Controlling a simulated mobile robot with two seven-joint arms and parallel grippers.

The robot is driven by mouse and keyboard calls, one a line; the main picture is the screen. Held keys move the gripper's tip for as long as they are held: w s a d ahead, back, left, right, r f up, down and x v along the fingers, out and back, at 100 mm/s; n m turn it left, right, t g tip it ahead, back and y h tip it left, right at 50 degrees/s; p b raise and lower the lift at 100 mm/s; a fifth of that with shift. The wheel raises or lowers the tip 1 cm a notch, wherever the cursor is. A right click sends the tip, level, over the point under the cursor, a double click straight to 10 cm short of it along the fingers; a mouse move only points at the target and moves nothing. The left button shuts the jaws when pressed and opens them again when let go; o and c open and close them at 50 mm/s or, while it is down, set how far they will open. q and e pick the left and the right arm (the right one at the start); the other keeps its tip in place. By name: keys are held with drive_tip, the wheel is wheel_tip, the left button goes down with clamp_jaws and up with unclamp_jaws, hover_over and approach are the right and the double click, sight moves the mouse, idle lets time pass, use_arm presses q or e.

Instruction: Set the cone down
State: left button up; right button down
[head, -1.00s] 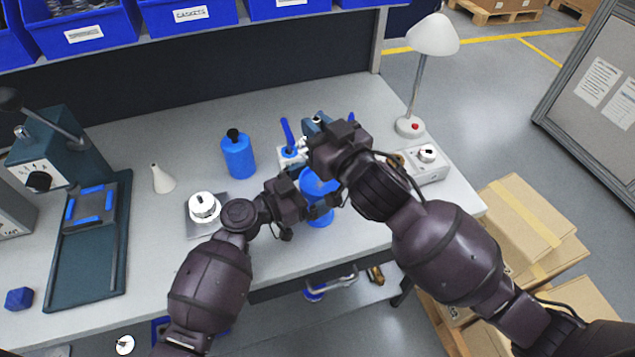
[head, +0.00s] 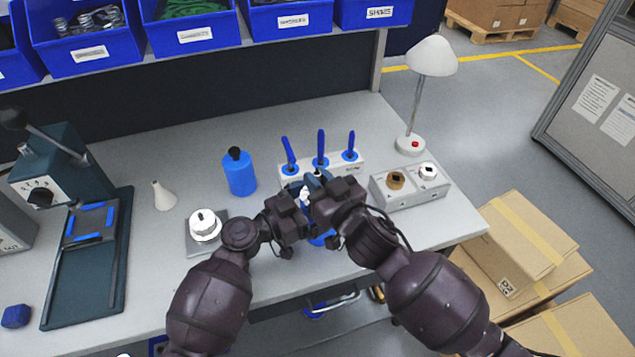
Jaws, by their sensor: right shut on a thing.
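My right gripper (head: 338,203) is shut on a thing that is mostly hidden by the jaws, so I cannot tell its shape. A small white bit (head: 304,196) and a dark teal part show at the jaws. My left gripper (head: 287,218) is close beside it on the left, with its fingertips hidden. A blue thing (head: 322,239) shows partly below both grippers, mostly covered. A pale cone (head: 162,196) stands upright on the bench at the left, apart from both grippers.
A blue bottle (head: 239,172) and a white knobbed part (head: 204,225) on a grey plate stand left of the grippers. Behind is a white rack (head: 338,164) with blue-handled tools. A box with two round fittings (head: 411,190) is at the right.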

drive_tip(key=shift+f, duration=0.6)
drive_tip(key=c, duration=1.1)
unclamp_jaws()
